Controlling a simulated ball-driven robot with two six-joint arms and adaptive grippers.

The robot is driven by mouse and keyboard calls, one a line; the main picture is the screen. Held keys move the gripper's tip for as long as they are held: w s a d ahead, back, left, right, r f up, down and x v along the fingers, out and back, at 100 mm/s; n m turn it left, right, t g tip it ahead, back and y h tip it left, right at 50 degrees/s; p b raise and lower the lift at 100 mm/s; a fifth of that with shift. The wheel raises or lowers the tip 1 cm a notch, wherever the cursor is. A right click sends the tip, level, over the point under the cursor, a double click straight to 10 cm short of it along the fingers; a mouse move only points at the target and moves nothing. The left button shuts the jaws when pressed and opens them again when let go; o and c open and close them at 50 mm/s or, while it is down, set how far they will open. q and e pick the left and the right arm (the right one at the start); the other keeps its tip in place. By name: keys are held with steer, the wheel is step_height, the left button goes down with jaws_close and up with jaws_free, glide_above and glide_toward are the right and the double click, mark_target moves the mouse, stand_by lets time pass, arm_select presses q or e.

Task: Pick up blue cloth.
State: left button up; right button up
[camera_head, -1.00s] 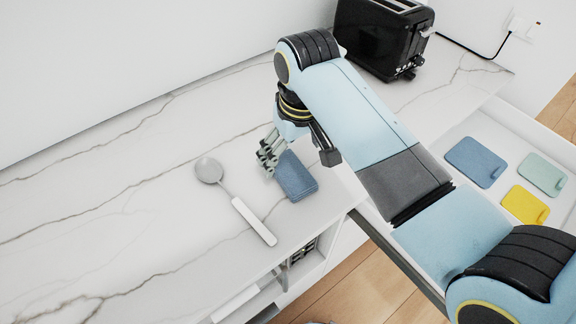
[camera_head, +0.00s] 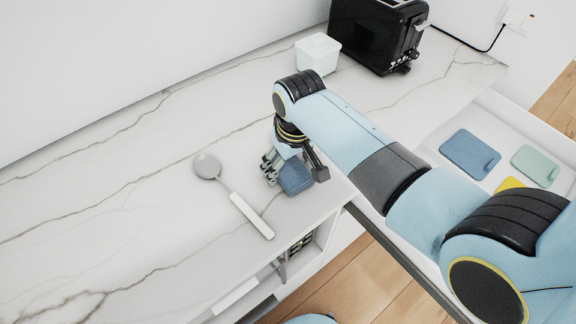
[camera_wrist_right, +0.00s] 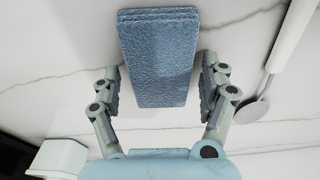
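The blue cloth (camera_head: 295,177) is a folded, thick rectangle on the marble counter, near its front edge. My right gripper (camera_head: 294,173) is down over it, with its fingers on either side of the cloth and partly hiding it. In the right wrist view the cloth (camera_wrist_right: 160,60) lies between the two fingers of the open gripper (camera_wrist_right: 161,80). A narrow gap shows between each finger and the cloth's sides. My left gripper is not in view.
A spoon (camera_head: 239,204) with a white handle lies left of the cloth. A white box (camera_head: 318,54) and a black toaster (camera_head: 375,35) stand at the back. An open drawer (camera_head: 514,122) at right holds coloured flat pieces. The counter's left is clear.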

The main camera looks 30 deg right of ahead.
mark_target(289, 164)
steer(key=c, duration=0.8)
steer(key=shift+r, duration=0.1)
steer(key=shift+r, duration=0.15)
step_height(289, 164, up, 4)
steer(key=shift+w+d+f+b, duration=0.1)
steer(key=shift+w+d+b, duration=0.05)
steer(key=shift+b, duration=0.3)
steer(key=w+d+r+b, duration=0.1)
steer(key=d+r, duration=0.1)
steer(key=d, duration=0.1)
steer(key=w+d+r+b, duration=0.1)
steer(key=w+d+r, duration=0.1)
steer(key=d, duration=0.2)
steer(key=w+d+r+b, duration=0.1)
steer(key=d+r, duration=0.1)
steer(key=d, duration=0.1)
steer(key=shift+w+d+r, duration=0.15)
steer(key=shift+w+r, duration=0.2)
